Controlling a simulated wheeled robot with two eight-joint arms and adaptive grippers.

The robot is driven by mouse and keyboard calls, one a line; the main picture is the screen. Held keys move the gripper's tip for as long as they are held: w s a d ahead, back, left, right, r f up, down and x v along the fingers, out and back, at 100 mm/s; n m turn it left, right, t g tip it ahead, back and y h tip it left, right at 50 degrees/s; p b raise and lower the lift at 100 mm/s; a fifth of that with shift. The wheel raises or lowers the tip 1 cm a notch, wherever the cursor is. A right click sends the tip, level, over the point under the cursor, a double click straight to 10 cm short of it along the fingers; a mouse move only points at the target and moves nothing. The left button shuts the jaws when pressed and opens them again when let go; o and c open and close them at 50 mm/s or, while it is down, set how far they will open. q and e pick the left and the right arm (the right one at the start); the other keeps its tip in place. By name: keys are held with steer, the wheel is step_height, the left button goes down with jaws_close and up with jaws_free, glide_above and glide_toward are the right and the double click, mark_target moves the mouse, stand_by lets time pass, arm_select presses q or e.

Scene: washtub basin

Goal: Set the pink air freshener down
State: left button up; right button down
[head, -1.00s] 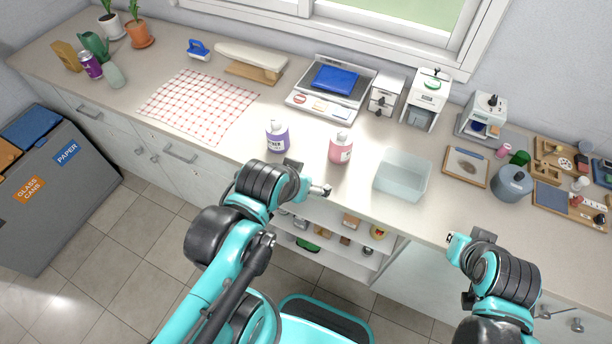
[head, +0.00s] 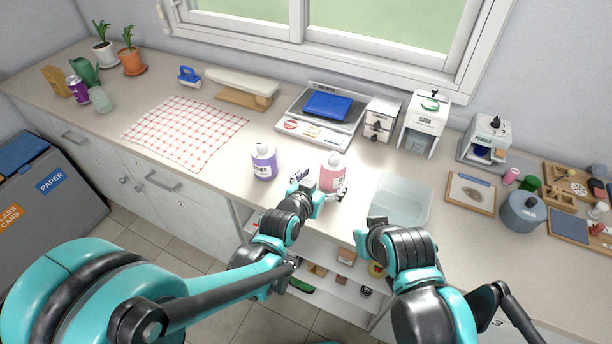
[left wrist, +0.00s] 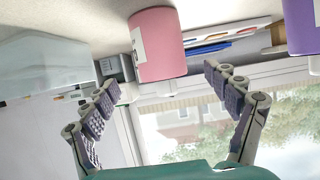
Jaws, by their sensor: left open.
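The pink air freshener (head: 332,171) stands upright on the counter, with a white label. My left gripper (head: 319,187) is open at its near side, with fingers spread to either side of its lower part. In the left wrist view the pink air freshener (left wrist: 158,45) appears tilted by the camera, beyond and between the open fingertips (left wrist: 160,82). I see no finger closed on it. My right gripper (head: 364,232) is near the counter's front edge, below the clear tub; its fingers are too unclear to read.
A purple bottle (head: 264,162) stands to the left of the pink one. A clear tub (head: 402,203) stands to the right. A scale with a blue item (head: 329,106) is behind. A checkered cloth (head: 184,133) lies to the left. Some bare counter surrounds the bottles.

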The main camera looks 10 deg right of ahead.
mark_target(333, 168)
arm_select(q)
steer(key=shift+w+d+f, duration=0.2)
steer(key=shift+w+f, duration=0.05)
steer(key=shift+b+x, duration=0.35)
steer(key=shift+x, duration=0.55)
steer(key=b+x, duration=0.2)
steer(key=x, duration=0.3)
steer(key=shift+w+f, duration=0.1)
steer(key=shift+w, duration=0.2)
steer(key=shift+s, duration=0.1)
steer(key=shift+c, duration=0.2)
steer(key=c, duration=1.5)
steer(key=shift+r, duration=0.25)
steer(key=shift+c, duration=0.2)
